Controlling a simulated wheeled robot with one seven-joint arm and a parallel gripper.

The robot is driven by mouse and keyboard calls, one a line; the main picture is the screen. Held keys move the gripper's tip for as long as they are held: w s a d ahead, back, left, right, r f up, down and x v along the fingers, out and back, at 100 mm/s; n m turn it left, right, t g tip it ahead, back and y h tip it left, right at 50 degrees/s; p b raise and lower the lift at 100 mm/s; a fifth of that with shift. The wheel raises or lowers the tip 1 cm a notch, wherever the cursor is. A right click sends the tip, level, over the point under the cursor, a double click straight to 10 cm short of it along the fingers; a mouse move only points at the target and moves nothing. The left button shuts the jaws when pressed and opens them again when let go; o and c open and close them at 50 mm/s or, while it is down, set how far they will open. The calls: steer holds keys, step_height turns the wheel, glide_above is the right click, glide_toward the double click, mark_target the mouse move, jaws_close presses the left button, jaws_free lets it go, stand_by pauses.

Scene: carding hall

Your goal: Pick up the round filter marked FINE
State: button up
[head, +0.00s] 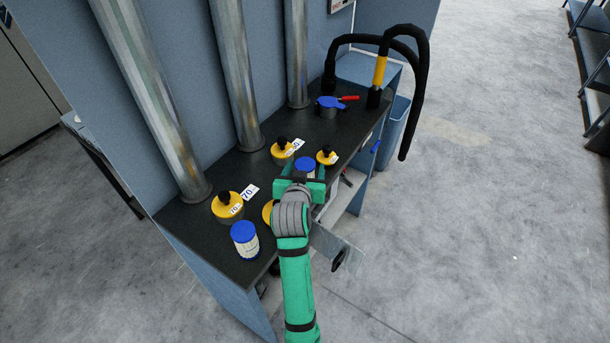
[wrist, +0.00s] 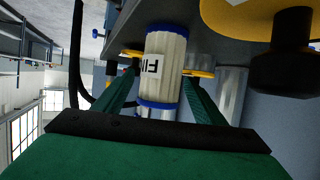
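A round filter (wrist: 165,62) with blue end caps and a white pleated body shows in the wrist view. Its label shows "FI", with the rest turned out of sight. In the head view its blue top (head: 305,163) shows just beyond my gripper (head: 300,183), which hides most of its body. In the wrist view my green fingers (wrist: 163,88) are apart, one on each side of the filter, with a gap at the left one; I see no firm contact. A second blue-capped filter (head: 245,239) stands near the bench's near end, its label too small to read.
The dark bench (head: 180,226) carries several yellow-lidded pots with black knobs, one (head: 228,206) by a "70" card. A blue-lidded pot with a red handle (head: 330,105) and black hoses (head: 420,90) are at the far end. Metal pipes (head: 235,75) rise along the back.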

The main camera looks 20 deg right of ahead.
steer(key=c, duration=0.9)
steer(key=shift+c, duration=0.2)
steer(key=shift+r, duration=0.1)
